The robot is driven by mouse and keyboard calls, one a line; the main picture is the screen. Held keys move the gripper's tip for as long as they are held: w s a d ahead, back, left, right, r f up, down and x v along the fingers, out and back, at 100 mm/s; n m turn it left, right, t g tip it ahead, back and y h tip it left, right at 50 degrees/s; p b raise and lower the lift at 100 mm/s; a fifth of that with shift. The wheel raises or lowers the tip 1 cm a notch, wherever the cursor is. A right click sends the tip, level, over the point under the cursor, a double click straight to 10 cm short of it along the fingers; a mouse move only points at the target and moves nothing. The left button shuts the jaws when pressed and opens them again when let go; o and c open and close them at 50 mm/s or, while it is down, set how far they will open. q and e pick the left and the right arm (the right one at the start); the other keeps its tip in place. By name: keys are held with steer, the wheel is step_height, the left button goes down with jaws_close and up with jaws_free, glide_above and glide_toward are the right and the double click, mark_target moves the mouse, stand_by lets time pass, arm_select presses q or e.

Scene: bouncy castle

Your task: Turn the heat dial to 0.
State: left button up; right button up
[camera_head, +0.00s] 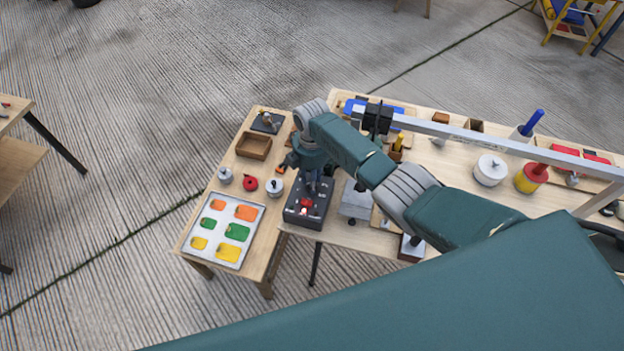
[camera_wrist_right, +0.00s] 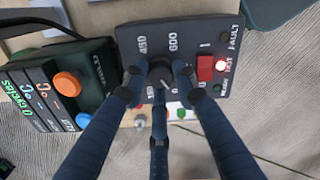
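The heat dial (camera_wrist_right: 161,72) is a dark round knob on a dark grey control box (camera_wrist_right: 222,33). The numbers 450, 600, 150 and 0 stand around it. A small pale mark shows at the knob's lower edge, but its exact setting is unclear. In the head view the control box (camera_head: 297,215) sits at the near end of the tables. My right gripper (camera_wrist_right: 158,83) has its dark blue fingers around the dial; I cannot tell whether they press on it. It points down over the box in the head view (camera_head: 312,186). My left gripper is not in view.
A device with an orange button (camera_wrist_right: 67,85) stands close on the left. A tray of coloured pieces (camera_head: 208,257) lies left of the box.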

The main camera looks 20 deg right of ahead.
steer(key=shift+o, duration=1.3)
step_height(320, 180, up, 12)
